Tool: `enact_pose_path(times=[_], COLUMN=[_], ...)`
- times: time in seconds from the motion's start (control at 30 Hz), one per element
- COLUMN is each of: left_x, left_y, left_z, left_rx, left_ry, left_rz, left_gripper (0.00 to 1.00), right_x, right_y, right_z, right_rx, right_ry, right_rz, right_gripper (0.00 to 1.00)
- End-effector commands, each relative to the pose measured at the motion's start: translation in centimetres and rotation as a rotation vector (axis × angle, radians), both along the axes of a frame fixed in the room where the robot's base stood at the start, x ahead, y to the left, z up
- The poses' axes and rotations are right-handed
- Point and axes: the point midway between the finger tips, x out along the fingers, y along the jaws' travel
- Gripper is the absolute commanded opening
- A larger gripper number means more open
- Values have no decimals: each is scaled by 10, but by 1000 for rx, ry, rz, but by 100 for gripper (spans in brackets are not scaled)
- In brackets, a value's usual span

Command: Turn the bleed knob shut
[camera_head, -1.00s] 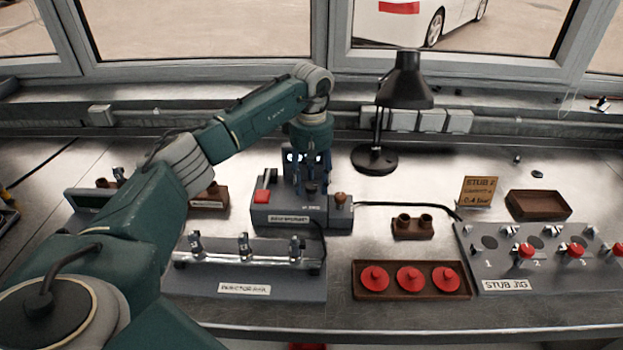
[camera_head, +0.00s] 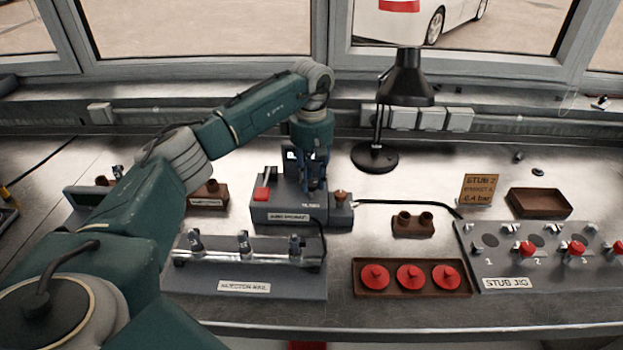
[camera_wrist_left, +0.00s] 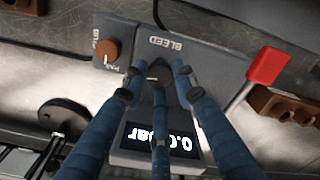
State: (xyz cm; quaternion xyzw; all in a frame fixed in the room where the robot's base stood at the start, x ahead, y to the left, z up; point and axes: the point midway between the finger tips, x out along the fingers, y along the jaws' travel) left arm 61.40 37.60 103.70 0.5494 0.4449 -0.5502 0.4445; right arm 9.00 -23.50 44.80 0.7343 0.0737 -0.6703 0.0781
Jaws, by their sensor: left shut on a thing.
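My left gripper (camera_head: 313,187) points down over the grey bench unit (camera_head: 278,214), its blue fingers near the top face. In the left wrist view the fingertips (camera_wrist_left: 158,75) are drawn together just beside the BLEED label (camera_wrist_left: 166,42). They are shut on a small dark part there, which I take for the bleed knob; the fingers hide most of it. The unit's display (camera_wrist_left: 160,140) reads about 0.0 bar, partly covered by a finger. My right gripper is not in view.
A red lever (camera_wrist_left: 268,67) and a brown knob (camera_wrist_left: 112,48) flank the fingers. A black lamp (camera_head: 375,157) stands behind to the right. The injector rail (camera_head: 245,280), a tray of red caps (camera_head: 362,292) and the stub jig (camera_head: 500,265) stand nearby.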

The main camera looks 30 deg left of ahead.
Motion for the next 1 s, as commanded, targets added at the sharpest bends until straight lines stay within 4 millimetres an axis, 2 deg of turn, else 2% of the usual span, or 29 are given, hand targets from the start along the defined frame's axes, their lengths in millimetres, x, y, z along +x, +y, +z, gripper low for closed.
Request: enact_pose_path(times=[1.0], left_x=[1], left_y=[0], left_z=[1], left_rx=[0], left_ry=[-2], left_rz=[958], left_gripper=[1], right_x=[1], right_y=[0], right_z=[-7], right_rx=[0], right_ry=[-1], right_rz=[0], right_gripper=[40])
